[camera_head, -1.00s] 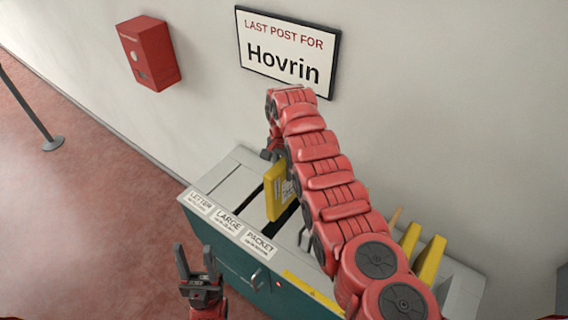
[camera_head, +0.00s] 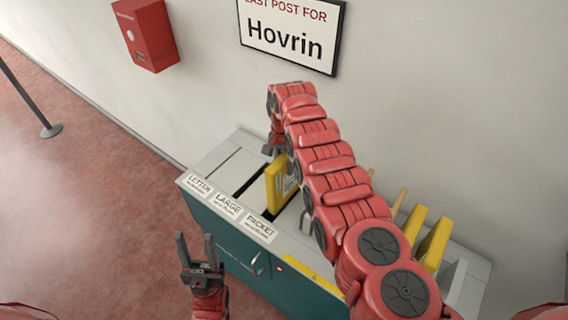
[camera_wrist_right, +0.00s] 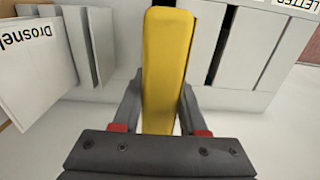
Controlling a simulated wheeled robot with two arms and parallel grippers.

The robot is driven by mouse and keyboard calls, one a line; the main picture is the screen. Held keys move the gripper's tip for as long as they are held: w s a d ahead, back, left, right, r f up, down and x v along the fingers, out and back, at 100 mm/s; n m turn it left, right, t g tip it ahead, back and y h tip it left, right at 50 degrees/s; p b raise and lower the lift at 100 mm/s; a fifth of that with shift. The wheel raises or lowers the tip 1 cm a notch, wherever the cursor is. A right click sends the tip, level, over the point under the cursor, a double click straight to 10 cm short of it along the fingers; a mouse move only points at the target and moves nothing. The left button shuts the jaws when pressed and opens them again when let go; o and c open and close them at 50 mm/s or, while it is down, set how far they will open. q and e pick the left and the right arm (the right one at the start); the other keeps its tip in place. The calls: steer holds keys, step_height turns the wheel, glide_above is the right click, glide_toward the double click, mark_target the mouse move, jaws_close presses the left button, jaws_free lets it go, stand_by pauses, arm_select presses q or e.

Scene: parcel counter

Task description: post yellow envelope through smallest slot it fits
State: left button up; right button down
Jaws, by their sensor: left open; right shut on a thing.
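The yellow envelope (camera_head: 279,188) stands upright over the slotted top of the counter; it also fills the middle of the right wrist view (camera_wrist_right: 166,62). My right gripper (camera_head: 278,147) is shut on it, with a finger on each side in the wrist view (camera_wrist_right: 160,112). The envelope's lower edge is near the dark slots behind the LARGE (camera_head: 227,205) and PACKET (camera_head: 261,227) labels. I cannot tell whether it has entered one. The LETTER label (camera_head: 198,186) is furthest left. My left gripper (camera_head: 194,246) is open and empty in front of the counter.
Two yellow pieces (camera_head: 412,226) (camera_head: 434,243) stand on the counter's right part, behind my right arm. The teal counter front (camera_head: 215,226) has a handle. A "Hovrin" sign (camera_head: 288,38) and red box (camera_head: 146,35) hang on the wall.

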steer(key=shift+f+b, duration=4.05)
steer(key=shift+f, duration=0.3)
steer(key=shift+c, duration=1.8)
jaws_free()
steer(key=shift+r, duration=0.15)
